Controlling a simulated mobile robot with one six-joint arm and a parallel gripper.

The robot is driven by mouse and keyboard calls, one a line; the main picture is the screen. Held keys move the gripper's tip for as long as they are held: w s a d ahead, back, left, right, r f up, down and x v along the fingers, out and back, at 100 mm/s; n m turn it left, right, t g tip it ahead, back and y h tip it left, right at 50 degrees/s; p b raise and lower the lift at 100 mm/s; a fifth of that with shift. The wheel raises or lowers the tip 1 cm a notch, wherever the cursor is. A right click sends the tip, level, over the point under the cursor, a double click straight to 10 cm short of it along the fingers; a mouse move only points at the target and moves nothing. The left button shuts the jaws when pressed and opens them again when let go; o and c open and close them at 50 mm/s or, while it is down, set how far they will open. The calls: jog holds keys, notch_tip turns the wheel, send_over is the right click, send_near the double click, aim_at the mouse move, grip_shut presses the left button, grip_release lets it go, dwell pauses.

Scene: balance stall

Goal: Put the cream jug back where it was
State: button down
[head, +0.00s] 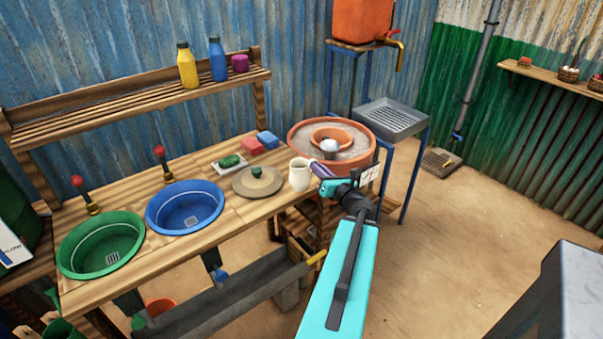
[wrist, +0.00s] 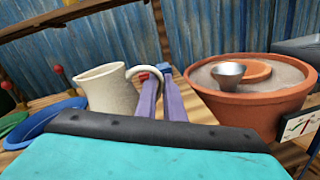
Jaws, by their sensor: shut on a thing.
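The cream jug (head: 299,174) is upright at the front right edge of the wooden counter, beside the terracotta pot. In the wrist view the jug (wrist: 110,90) is at the left of my jaws, with its handle toward them. My gripper (head: 316,168) comes in from the right, and its purple fingers (wrist: 160,92) are shut on the jug's handle. The jug's base is partly hidden in the wrist view, so I cannot tell whether it touches the counter.
A terracotta pot (head: 302,137) with a metal cup (head: 329,147) stands just right of the jug. A round lid (head: 257,181) lies to its left, then a blue basin (head: 185,206) and a green basin (head: 100,245). A raised shelf (head: 130,105) runs behind.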

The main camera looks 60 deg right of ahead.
jog(key=shift+s+d+f+m+h, duration=0.1)
jog(key=shift+s+d+m+h, duration=0.05)
jog(key=shift+s+d, duration=0.3)
jog(key=shift+s+d+m+h, duration=0.15)
jog(key=shift+s+d, duration=0.05)
jog(key=shift+s, duration=0.3)
jog(key=shift+d+b, duration=0.1)
jog(key=shift+b, duration=0.2)
jog(key=w+d+f+b, duration=0.1)
jog(key=w+d+b, duration=0.3)
jog(key=w+d, duration=0.6)
jog(key=shift+w+d+f, duration=0.2)
jog(key=shift+d+f, duration=0.05)
jog(key=shift+d, duration=0.8)
jog(key=shift+f, duration=1.75)
jog(key=shift+f, duration=0.15)
